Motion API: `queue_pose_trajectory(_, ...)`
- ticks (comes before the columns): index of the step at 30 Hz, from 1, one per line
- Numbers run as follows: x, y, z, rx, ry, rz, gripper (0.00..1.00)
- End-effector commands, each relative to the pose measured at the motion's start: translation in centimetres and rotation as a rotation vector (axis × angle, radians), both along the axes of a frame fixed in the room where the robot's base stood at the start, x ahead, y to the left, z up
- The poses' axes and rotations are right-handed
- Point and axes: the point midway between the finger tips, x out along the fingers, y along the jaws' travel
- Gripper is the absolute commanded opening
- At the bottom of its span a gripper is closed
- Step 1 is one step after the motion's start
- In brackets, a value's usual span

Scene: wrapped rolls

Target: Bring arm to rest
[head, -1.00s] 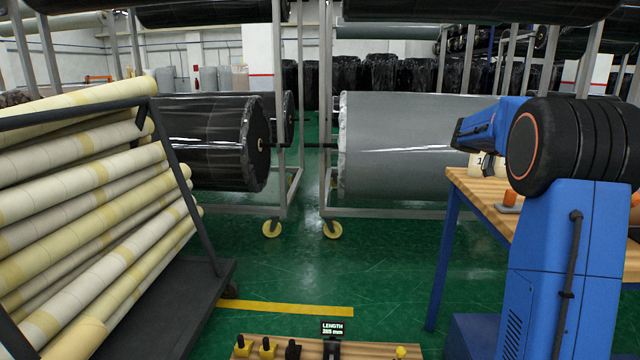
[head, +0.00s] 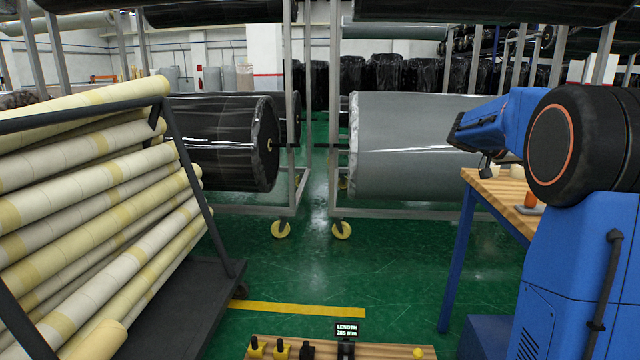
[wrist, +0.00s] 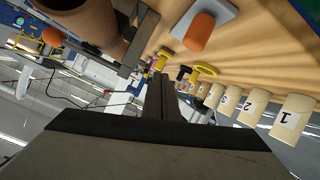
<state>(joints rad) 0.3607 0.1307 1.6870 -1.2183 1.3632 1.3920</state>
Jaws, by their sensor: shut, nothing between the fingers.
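My blue arm (head: 585,230) with its black joint stands at the right of the head view. Its upper link points left over the wooden table (head: 500,196). My gripper (wrist: 168,82) shows in the wrist view with its dark fingers together and nothing between them. In the head view I cannot make the fingers out clearly. In the wrist view, cream numbered cylinders stand in a row to the right of the fingers, with cylinder 1 (wrist: 291,118) nearest. An orange piece on a grey plate (wrist: 203,25) is above the fingers. A brown tube (wrist: 82,18) is at upper left.
A dark cart frame (head: 185,150) with cream rolls (head: 95,215) stands at left. Racks hold a black wrapped roll (head: 215,140) and a grey wrapped roll (head: 400,150). A wooden ledge with a length display (head: 346,329) is at the bottom. Green floor (head: 330,270) between is clear.

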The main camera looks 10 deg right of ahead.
Motion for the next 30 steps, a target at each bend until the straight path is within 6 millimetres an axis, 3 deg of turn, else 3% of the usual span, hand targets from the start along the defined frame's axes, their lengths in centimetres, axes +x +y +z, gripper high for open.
queue_pose_trajectory(5,-2.0,3.8,-1.1,0.105,0.042,0.079,0.0)
queue_pose_trajectory(11,-5.6,10.2,-3.5,0.275,0.115,0.233,0.0)
queue_pose_trajectory(30,-18.8,30.7,-14.0,0.697,0.278,0.876,0.0)
